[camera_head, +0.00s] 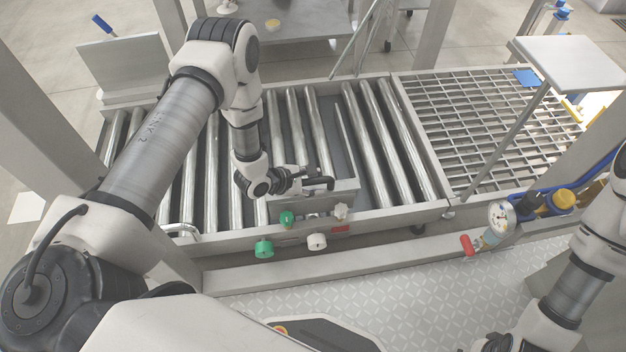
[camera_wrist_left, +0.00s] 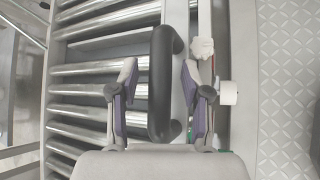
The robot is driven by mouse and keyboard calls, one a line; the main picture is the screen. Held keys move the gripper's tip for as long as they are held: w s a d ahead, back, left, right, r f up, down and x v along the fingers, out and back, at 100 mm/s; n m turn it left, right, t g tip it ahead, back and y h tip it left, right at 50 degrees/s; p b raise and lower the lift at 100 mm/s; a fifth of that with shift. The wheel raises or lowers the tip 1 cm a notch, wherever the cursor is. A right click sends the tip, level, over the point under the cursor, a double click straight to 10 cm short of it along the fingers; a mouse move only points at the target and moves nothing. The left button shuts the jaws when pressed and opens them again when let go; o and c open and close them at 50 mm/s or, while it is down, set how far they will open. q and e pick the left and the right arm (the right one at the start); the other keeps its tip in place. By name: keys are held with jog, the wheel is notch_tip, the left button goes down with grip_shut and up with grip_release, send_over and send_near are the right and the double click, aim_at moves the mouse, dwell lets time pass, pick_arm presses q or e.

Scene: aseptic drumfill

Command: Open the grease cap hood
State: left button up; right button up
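The grey hood (camera_head: 318,203) sits at the front edge of the roller conveyor and looks shut. Its black bar handle (camera_head: 322,182) is on top. In the left wrist view the handle (camera_wrist_left: 162,85) stands between the two fingers of my left gripper (camera_wrist_left: 160,82). The fingers are open, with a clear gap on the left side and a smaller one on the right. My left gripper (camera_head: 308,180) also shows at the handle in the head view. My right arm comes in at the lower right, and its gripper is not visible.
Green knobs (camera_head: 264,248) and white knobs (camera_head: 317,241) stick out below the hood. A pressure gauge (camera_head: 501,216) with a red handle (camera_head: 467,245) stands to the right. Metal rollers (camera_head: 383,150) lie behind, and a grating (camera_head: 480,125) is beyond them.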

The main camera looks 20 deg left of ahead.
pick_arm(q)
jog(key=shift+s+r, duration=0.1)
jog(key=v, duration=1.1)
jog(key=shift+s+a+r, duration=0.2)
jog(key=shift+a+r, duration=0.05)
jog(key=shift+f, duration=0.1)
